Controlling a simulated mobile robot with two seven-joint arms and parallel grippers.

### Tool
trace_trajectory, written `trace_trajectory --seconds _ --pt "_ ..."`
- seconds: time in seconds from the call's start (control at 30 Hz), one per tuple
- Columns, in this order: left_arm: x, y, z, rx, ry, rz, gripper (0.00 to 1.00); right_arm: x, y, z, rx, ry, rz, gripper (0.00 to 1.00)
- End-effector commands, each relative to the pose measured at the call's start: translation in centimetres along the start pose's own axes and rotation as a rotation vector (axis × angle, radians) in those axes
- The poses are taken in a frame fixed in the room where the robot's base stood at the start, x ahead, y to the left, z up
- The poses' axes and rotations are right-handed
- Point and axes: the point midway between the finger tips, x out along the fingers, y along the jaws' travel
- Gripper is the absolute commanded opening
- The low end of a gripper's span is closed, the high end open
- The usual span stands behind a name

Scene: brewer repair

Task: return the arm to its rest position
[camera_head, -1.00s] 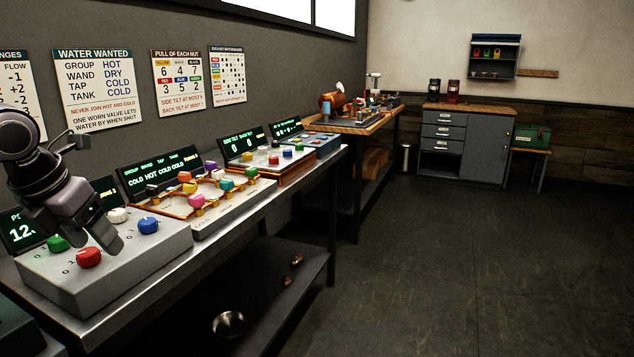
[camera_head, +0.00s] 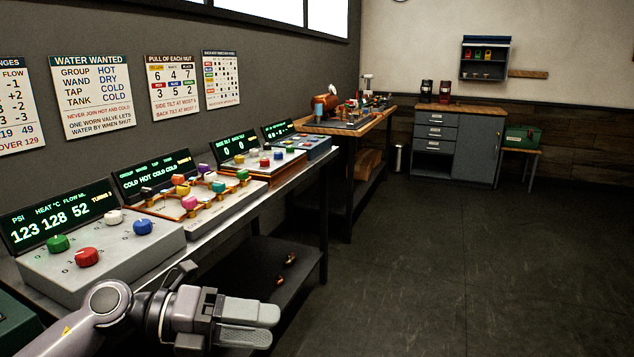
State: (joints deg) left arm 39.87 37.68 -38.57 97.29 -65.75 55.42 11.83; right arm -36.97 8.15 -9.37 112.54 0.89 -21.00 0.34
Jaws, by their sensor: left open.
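My left gripper (camera_head: 245,323) is at the bottom of the head view, in front of the bench's front edge and pointing right. It is open and holds nothing that I can see. My left arm (camera_head: 100,315) comes in from the lower left, below the grey control box (camera_head: 150,256). That box carries a green knob (camera_head: 57,243), a red knob (camera_head: 87,257), a white knob (camera_head: 114,217) and a blue knob (camera_head: 143,226). The gripper is apart from all of these knobs. My right gripper is out of view.
The screen (camera_head: 60,217) reads 123, 128, 52. A pipe panel with coloured knobs (camera_head: 190,202) and more boxes line the bench. Copper-coloured pieces (camera_head: 289,259) lie on the lower shelf. A workbench (camera_head: 350,127) and grey cabinet (camera_head: 478,150) stand farther back. The floor (camera_head: 450,260) at right is clear.

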Motion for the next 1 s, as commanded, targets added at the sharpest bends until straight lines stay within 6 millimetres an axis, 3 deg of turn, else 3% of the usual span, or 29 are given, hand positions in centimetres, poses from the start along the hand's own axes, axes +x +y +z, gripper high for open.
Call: trace_trajectory --seconds 0.1,0.27,0.37,0.57,0.77,0.9,1.0 --pt "1.4 -0.9 -0.8 -0.17 -0.109 -0.2 0.67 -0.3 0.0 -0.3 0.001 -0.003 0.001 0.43" --pt "1.4 -0.6 -0.9 -0.432 -0.299 -0.414 0.67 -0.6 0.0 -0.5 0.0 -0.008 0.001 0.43" --pt "0.7 0.8 -0.9 -0.616 -0.434 -0.516 0.67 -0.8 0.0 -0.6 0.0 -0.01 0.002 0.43" --pt "-1.8 6.5 -2.6 -1.02 -0.729 -0.638 0.67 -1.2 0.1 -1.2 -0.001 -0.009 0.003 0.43" --pt "-4.4 14.2 -8.2 -1.454 -1.033 -0.65 0.67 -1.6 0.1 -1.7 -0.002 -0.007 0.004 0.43" --pt "-5.8 19.0 -14.4 -1.752 -1.227 -0.599 0.67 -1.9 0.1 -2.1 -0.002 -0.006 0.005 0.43" --pt "-6.4 21.2 -18.8 -1.924 -1.329 -0.551 0.67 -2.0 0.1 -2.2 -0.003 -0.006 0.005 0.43"
